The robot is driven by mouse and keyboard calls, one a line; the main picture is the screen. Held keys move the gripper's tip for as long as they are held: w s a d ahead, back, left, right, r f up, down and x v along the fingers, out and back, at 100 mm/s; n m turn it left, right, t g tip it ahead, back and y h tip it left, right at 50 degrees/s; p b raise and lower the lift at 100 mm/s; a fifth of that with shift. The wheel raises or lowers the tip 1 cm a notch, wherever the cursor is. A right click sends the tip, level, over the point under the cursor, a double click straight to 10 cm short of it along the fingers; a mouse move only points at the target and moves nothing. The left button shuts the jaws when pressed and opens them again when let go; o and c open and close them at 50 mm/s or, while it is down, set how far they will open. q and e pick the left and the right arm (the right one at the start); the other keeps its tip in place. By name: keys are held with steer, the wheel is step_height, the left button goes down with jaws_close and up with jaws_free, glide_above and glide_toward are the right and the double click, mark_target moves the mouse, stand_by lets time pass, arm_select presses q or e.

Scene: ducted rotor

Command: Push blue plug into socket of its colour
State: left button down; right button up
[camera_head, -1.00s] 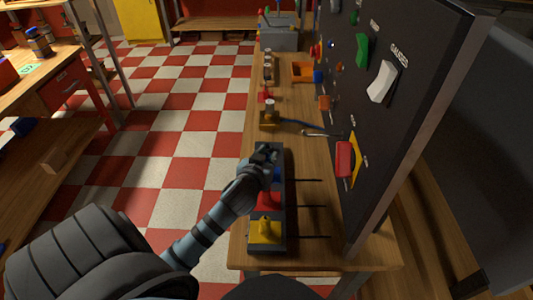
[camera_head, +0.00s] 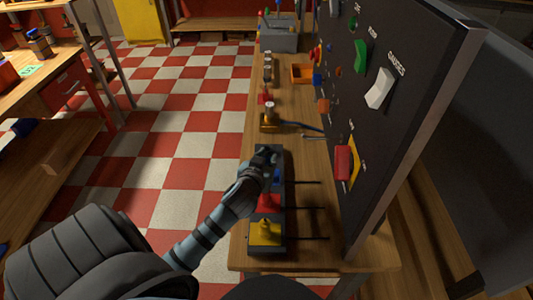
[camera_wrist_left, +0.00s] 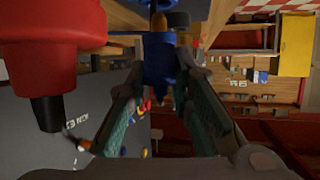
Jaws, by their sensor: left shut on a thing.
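My left gripper (camera_head: 266,160) is over the far end of a dark block (camera_head: 280,246) near the bench's front edge. In the left wrist view its fingers (camera_wrist_left: 160,85) are closed on the sides of a blue plug (camera_wrist_left: 159,58). In the head view a small patch of blue (camera_head: 277,175) shows beside the gripper; I cannot tell whether it is plug or socket. A red piece (camera_head: 268,202) and a yellow piece (camera_head: 265,233) sit on the same block. The hand hides the blue socket and how deep the plug sits.
A tall dark panel (camera_head: 400,130) with coloured switches stands close on the right. Thin dark rods (camera_head: 305,208) lie right of the block. Behind it on the bench are a brass-based fitting (camera_head: 269,116) and an orange bin (camera_head: 302,73). Left of the bench is open checkered floor.

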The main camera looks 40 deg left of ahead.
arm_select(q)
steer(key=shift+f+b, duration=0.85)
steer(key=shift+f, duration=0.4)
steer(key=c, duration=1.3)
jaws_free()
steer(key=shift+c, duration=0.2)
steer(key=shift+s+r, duration=0.1)
steer(key=shift+s, duration=0.05)
steer(key=v, duration=1.1)
steer(key=shift+s+d+r, duration=0.15)
steer(key=shift+s+d, duration=0.05)
steer(key=shift+s, duration=0.05)
